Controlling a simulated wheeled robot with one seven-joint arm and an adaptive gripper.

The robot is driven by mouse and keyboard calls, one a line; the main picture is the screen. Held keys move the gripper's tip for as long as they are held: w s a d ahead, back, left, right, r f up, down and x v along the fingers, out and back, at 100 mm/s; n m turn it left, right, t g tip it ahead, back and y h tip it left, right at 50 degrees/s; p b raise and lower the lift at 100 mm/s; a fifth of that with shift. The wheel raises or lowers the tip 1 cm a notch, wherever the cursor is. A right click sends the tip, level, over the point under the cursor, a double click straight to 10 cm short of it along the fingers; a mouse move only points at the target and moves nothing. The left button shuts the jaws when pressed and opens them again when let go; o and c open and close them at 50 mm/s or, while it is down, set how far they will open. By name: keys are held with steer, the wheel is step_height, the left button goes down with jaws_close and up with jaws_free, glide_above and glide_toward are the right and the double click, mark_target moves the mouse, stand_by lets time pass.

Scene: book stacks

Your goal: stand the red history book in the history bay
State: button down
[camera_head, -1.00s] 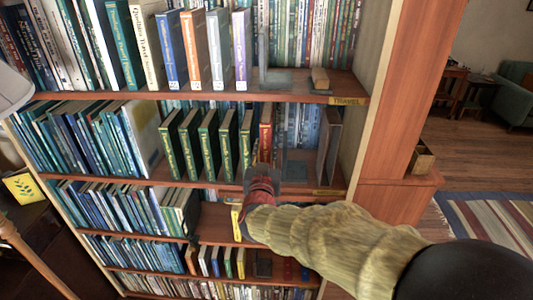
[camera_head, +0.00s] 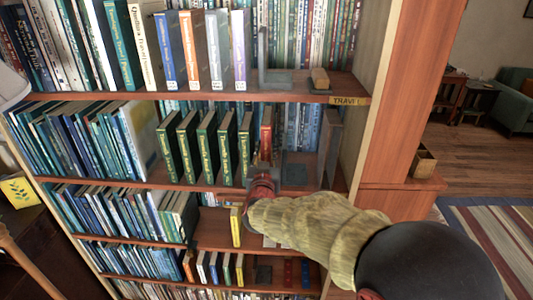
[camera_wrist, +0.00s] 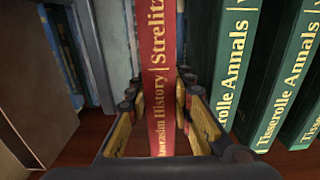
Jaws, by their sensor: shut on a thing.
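The red history book (camera_head: 266,138) stands upright on the second shelf, just right of a row of green books (camera_head: 207,145). In the wrist view its red spine (camera_wrist: 158,60) with gold lettering rises between my fingers. My gripper (camera_head: 263,172) is shut on the lower part of the spine, with yellow pads (camera_wrist: 160,130) on both sides. The green books (camera_wrist: 285,75) show close beside it at right in the wrist view, with a narrow gap. Whether the book's bottom edge touches the shelf is hidden by my gripper.
A grey bookend (camera_head: 296,168) stands right of the red book, and a brown upright block (camera_head: 331,140) stands beyond it. The shelf above (camera_head: 200,96) holds travel books and another bookend (camera_head: 264,62). A yellow book (camera_head: 236,226) stands on the shelf below.

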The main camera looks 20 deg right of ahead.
steer(key=shift+r, duration=0.1)
steer(key=c, duration=1.7)
jaws_free()
steer(key=shift+f, duration=0.25)
steer(key=shift+o, duration=0.6)
